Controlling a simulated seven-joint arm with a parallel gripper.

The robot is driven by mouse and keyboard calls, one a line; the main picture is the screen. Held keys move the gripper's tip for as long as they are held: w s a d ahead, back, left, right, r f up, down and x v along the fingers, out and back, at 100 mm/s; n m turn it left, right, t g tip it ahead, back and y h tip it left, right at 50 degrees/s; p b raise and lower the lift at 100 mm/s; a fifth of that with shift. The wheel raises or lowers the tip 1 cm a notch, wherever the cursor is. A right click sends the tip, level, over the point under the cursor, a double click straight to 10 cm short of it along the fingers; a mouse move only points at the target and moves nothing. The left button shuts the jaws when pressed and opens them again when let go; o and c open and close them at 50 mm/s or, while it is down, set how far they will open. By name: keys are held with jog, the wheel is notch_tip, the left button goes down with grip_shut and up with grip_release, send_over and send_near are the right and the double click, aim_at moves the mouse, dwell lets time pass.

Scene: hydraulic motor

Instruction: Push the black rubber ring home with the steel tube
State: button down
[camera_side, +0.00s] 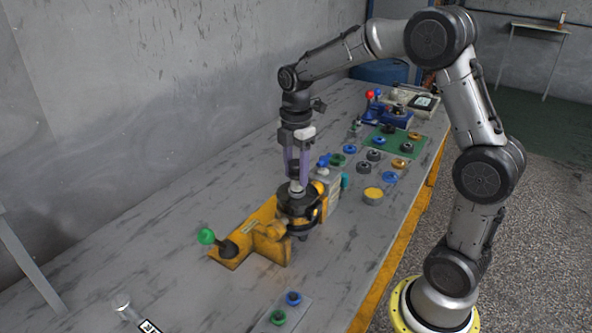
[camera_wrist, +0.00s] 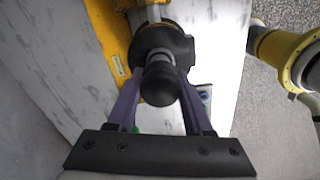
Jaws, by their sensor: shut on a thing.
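My gripper (camera_side: 297,178) points straight down over the yellow fixture, with its purple fingers closed on the steel tube (camera_side: 296,187). In the wrist view the gripper (camera_wrist: 158,85) has a finger on each side of the tube, whose dark round end (camera_wrist: 161,84) faces the camera. The tube stands upright on or just above the dark motor housing (camera_side: 297,207), which also shows in the wrist view (camera_wrist: 160,38). I cannot tell whether it touches. The black rubber ring cannot be made out; the tube and housing may hide it.
The yellow fixture (camera_side: 262,232) has a green-knobbed lever (camera_side: 206,236) at its left. A green mat (camera_side: 400,143) with several small rings and parts lies behind. A small plate (camera_side: 283,314) with blue and green rings lies in front.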

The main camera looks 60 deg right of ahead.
dwell(0.6)
jog(key=shift+r, duration=3.5)
